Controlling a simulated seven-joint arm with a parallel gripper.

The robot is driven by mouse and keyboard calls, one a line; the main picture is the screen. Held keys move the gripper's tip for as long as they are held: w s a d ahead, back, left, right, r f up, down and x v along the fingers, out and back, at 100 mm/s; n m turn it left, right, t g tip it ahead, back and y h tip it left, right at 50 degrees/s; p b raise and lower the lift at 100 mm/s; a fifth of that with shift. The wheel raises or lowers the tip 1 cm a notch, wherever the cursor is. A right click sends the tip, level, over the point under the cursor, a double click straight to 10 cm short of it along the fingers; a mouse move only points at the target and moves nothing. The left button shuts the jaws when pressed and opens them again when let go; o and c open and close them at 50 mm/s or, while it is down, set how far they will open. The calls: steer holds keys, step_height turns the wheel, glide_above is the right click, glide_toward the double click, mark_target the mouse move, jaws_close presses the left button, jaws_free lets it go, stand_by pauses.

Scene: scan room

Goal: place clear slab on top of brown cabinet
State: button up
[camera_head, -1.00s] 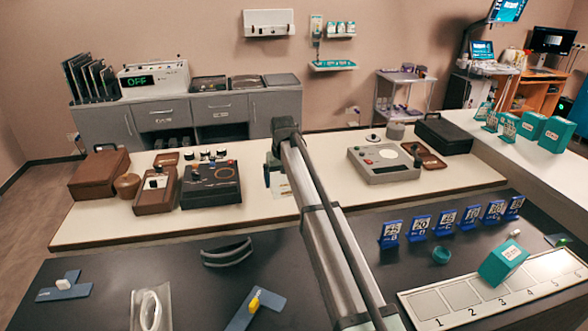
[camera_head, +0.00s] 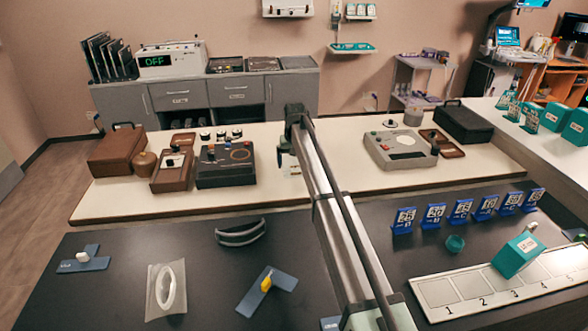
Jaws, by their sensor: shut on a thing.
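My gripper (camera_head: 287,160) hangs at the end of my arm over the cream table's middle, right of the black device. It is shut on a small, pale, see-through-looking piece (camera_head: 294,170), which seems to be the clear slab; the arm partly hides it, and the fingertips are hard to make out. A brown box-like cabinet (camera_head: 115,152) stands at the cream table's left end, with a flat top and nothing seen on it. My gripper is well to its right, apart from it.
Between gripper and cabinet stand a black device (camera_head: 225,168), a brown device (camera_head: 171,172) and a round brown pot (camera_head: 144,163). A grey device (camera_head: 400,150) stands to the right. A clear pouch with a white ring (camera_head: 166,288) lies on the dark front table.

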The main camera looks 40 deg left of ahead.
mark_target(294, 163)
steer(key=shift+f, duration=1.95)
steer(key=shift+f, duration=0.15)
steer(key=o, duration=1.1)
steer(key=r, duration=0.4)
steer(key=s+d+r, duration=0.1)
steer(key=r, duration=0.7)
steer(key=shift+s+d+r, duration=0.1)
steer(key=shift+s+d, duration=0.05)
